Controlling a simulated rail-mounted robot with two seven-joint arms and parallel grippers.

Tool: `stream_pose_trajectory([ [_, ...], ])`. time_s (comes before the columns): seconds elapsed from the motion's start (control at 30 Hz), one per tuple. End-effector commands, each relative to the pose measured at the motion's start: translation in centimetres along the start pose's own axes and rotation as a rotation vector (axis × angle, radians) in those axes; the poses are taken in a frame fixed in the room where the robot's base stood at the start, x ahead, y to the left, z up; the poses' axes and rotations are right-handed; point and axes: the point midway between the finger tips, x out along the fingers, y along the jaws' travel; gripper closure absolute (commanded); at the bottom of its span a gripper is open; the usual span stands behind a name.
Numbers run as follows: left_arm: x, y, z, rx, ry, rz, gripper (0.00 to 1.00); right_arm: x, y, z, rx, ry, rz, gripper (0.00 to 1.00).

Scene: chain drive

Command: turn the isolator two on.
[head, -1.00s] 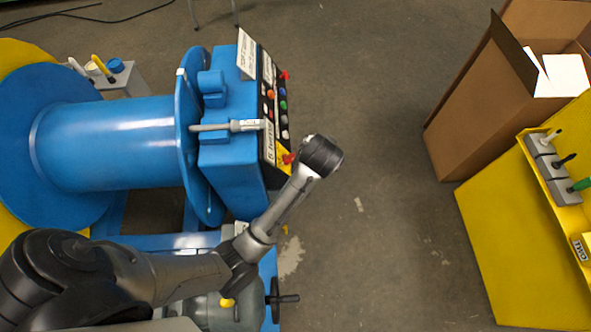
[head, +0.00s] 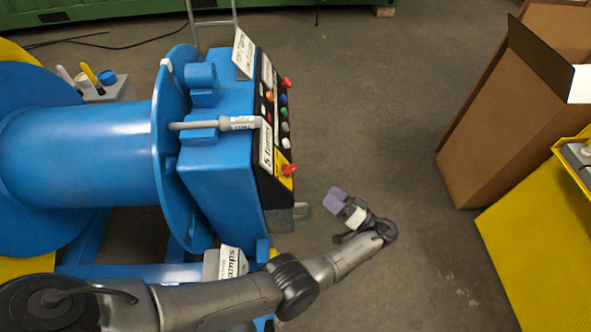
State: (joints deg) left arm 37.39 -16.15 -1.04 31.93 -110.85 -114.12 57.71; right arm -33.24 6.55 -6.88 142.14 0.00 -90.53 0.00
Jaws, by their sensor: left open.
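The blue machine (head: 215,150) has a black control panel (head: 272,192) on its right-hand face. A red rotary handle on a yellow plate (head: 290,170) sits at the panel's near end. Another red knob (head: 287,82) sits at the far end. I cannot read which one is isolator two, or its on and off marks. My left gripper (head: 337,200), with purple fingertips, is open and empty. In the picture it is to the right of and below the near red handle, apart from the panel. My right gripper is not in view.
Several coloured buttons (head: 284,113) line the panel between the red knobs. A cardboard box (head: 500,130) and a yellow bench (head: 530,245) stand at the right. The floor between them and the machine is clear.

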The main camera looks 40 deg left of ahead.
Motion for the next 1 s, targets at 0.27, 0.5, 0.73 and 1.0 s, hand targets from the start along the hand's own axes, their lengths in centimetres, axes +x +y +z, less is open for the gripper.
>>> stream_pose_trajectory([
  [0.27, 1.2, -0.8, -0.4, -0.097, 0.034, -0.038, 0.05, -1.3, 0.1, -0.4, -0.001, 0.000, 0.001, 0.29],
  [0.5, 5.3, -1.0, -0.4, -0.094, 0.030, -0.037, 0.05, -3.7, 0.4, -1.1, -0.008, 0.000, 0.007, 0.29],
  [0.73, 9.4, -0.9, -0.4, -0.093, 0.030, -0.035, 0.05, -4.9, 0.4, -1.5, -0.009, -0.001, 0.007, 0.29],
  [1.0, 12.6, -0.9, -0.4, -0.093, 0.030, -0.034, 0.05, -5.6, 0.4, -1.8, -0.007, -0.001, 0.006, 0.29],
])
